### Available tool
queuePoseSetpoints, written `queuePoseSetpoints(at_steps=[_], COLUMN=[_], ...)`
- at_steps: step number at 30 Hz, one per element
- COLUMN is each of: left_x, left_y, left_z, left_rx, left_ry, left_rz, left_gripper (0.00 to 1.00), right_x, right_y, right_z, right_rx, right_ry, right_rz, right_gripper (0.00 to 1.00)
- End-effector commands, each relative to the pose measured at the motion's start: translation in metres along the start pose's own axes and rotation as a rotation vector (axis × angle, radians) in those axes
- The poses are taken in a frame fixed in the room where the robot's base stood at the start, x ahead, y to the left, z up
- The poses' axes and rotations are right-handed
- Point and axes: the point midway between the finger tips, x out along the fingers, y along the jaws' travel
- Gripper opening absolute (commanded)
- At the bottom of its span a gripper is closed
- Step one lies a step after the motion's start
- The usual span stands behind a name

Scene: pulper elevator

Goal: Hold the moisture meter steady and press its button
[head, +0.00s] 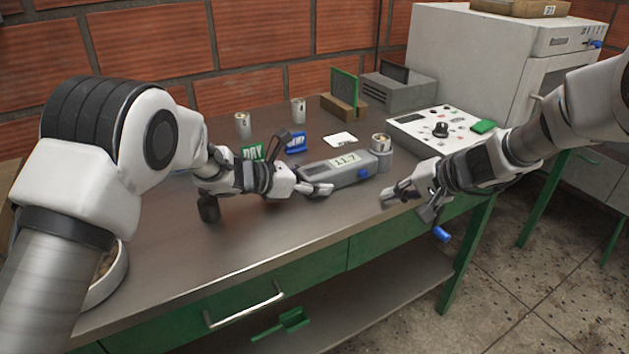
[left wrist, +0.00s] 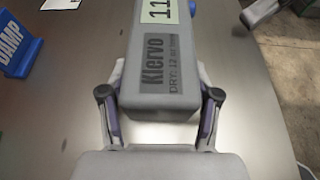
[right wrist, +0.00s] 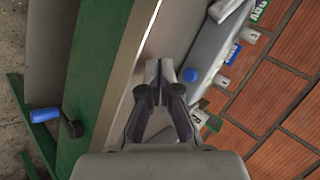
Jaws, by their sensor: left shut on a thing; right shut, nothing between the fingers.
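The grey moisture meter (head: 322,172) lies on the table, with a display reading 11.7 (head: 345,162) and a blue button (head: 363,174) on its side. A round cup (head: 380,142) stands at its right end. My left gripper (head: 318,189) is shut on the meter's left end; the left wrist view shows its fingers on both sides of the meter body (left wrist: 165,65), labelled Klervo. My right gripper (head: 387,199) is shut and empty, to the right of the meter near the table's front edge. In the right wrist view its closed fingertips (right wrist: 160,72) are beside the blue button (right wrist: 189,75), apart from it.
A green DRY sign (head: 252,152) and a blue DAMP sign (head: 296,143) stand behind the meter, with tins (head: 243,124) and a white card (head: 340,140). A control panel (head: 410,125) stands at the back right. The table front (head: 300,228) is clear.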

Motion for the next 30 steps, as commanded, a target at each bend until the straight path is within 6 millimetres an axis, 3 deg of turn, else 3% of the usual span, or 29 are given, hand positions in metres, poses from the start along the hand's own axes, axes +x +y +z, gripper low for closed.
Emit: queuePoseSetpoints(at_steps=[10, 11, 12, 13, 23, 30], left_x=[0.0, 0.0, 0.0, 0.0, -0.002, -0.041], left_y=[0.0, 0.0, 0.0, 0.0, 0.0, 0.001], left_z=[0.0, 0.0, 0.0, 0.0, 0.0, 0.001], left_rx=[0.0, 0.0, 0.0, 0.0, 0.0, -0.002], left_ry=[0.001, 0.001, 0.001, 0.001, 0.0, -0.002], left_rz=[0.0, 0.0, 0.0, 0.0, 0.0, 0.002], left_gripper=[0.1, 0.73, 0.87, 0.91, 0.91, 0.91], right_x=[-0.008, -0.008, -0.008, -0.008, -0.008, -0.008], right_y=[0.006, 0.006, 0.006, 0.006, 0.006, 0.006], right_z=[0.006, 0.006, 0.006, 0.006, 0.006, 0.006], right_rx=[0.0, 0.0, 0.0, 0.0, 0.0, 0.0], right_ry=[0.0, 0.0, 0.0, 0.0, -0.001, -0.001], right_rz=[0.0, 0.0, 0.0, 0.0, 0.0, 0.0], right_gripper=[0.0, 0.0, 0.0, 0.0, 0.0, 0.0])
